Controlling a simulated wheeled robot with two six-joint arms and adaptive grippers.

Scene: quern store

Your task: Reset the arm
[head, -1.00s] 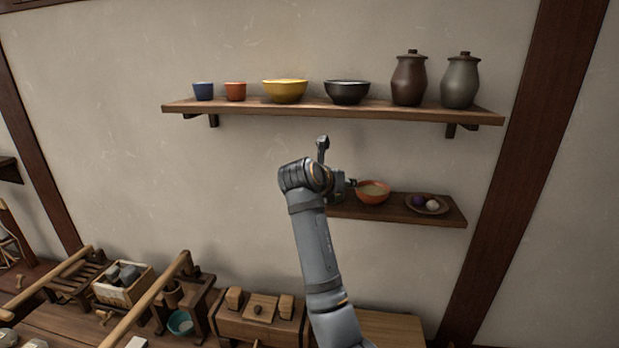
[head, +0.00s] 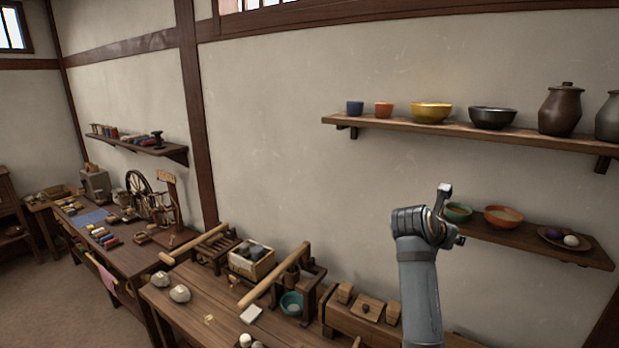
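One of my arms, which I take to be the right, rises from the bottom edge right of centre in the head view. My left gripper is not in view.
The upper shelf (head: 400,124) holds cups, bowls and jars. The lower shelf (head: 520,238) also holds an orange bowl (head: 504,216) and a plate (head: 552,240). A workbench (head: 190,318) with wooden tools stands below. Another table (head: 120,258) is at left. Open floor (head: 50,305) shows at lower left.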

